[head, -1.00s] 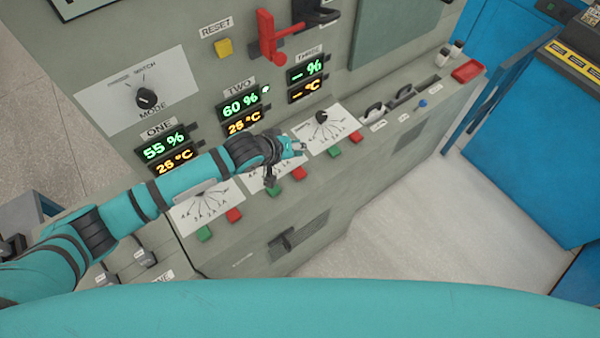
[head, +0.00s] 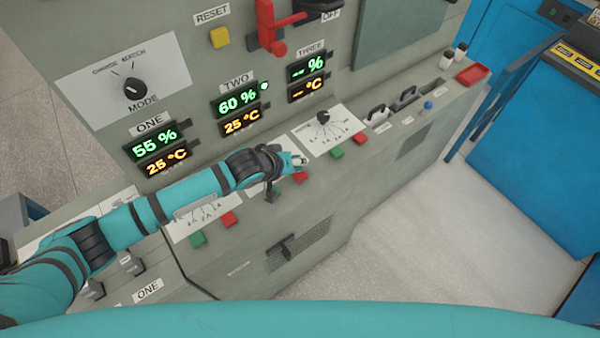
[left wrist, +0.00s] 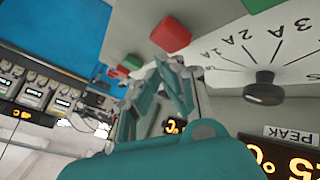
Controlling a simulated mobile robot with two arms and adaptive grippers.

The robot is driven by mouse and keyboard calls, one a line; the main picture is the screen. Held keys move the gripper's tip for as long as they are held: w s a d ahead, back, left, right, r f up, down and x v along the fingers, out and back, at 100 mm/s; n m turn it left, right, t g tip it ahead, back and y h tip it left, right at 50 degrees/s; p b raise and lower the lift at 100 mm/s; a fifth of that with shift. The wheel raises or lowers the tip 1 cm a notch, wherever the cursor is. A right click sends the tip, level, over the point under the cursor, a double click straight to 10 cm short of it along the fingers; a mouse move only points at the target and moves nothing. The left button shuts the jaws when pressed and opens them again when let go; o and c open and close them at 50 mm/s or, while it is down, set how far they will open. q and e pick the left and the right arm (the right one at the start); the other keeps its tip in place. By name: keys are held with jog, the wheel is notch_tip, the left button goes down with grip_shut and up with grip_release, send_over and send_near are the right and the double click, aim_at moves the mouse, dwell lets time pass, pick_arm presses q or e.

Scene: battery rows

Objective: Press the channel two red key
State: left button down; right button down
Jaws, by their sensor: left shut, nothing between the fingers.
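The channel two red key (head: 301,176) is on the sloping ledge under the display marked TWO (head: 237,103), which reads 60 % and 25 °C. My left gripper (head: 298,161) is shut and empty, just behind and above this key in the head view. In the left wrist view, a large red key (left wrist: 170,33), beside a dial scale, lies just beyond the fingertips of my left gripper (left wrist: 182,68); a small gap seems to show. My left arm hides the channel two dial and green key in the head view. My right gripper is not in view.
Channel one's red key (head: 230,219) and green key (head: 198,240) lie to the left; channel three's green key (head: 337,153) and red key (head: 359,138) to the right. A red lever (head: 272,28) juts out above. Open floor (head: 440,235) lies right of the cabinet.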

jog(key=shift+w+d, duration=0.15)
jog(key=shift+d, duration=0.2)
pick_arm(q)
jog(key=shift+f, duration=0.15)
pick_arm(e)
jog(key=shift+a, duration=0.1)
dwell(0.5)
pick_arm(q)
jog(key=shift+f, duration=0.25)
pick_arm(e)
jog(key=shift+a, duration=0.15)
pick_arm(q)
jog(key=shift+f, duration=0.5)
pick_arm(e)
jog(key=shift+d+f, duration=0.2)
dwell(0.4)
pick_arm(q)
jog(key=shift+r, duration=0.15)
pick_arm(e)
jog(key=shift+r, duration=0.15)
pick_arm(q)
jog(key=shift+r+p, duration=0.75)
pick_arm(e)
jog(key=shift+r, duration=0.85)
